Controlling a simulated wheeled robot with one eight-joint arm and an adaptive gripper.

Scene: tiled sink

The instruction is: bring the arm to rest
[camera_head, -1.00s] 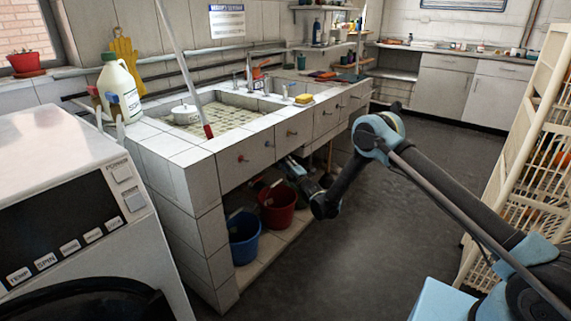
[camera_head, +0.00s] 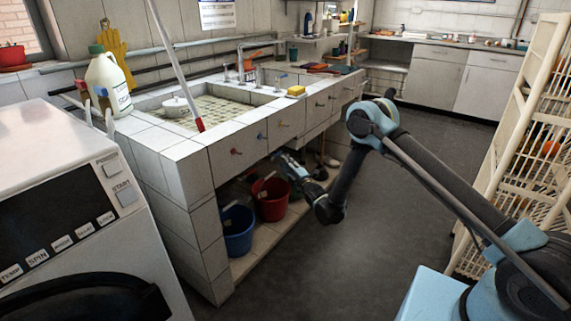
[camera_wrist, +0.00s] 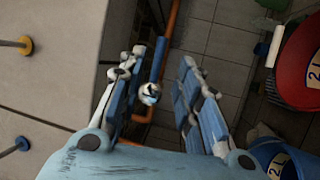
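My gripper (camera_head: 284,162) is at the sink unit's front edge, low under the drawer fronts and above the red bucket (camera_head: 271,197). In the wrist view my gripper (camera_wrist: 163,70) has its two blue fingers spread apart. A small round grey-and-blue thing (camera_wrist: 150,92) shows in the gap; I cannot tell its distance, and the fingers do not close on it. My arm bends down from the elbow to a low wrist joint in front of the unit.
A blue bucket (camera_head: 237,231) stands left of the red one on the low shelf. The tiled sink unit (camera_head: 190,166) has coloured knobs. An orange pipe (camera_wrist: 172,45) runs behind the fingers. A cream rack (camera_head: 520,140) stands right. The grey floor (camera_head: 400,185) between is clear.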

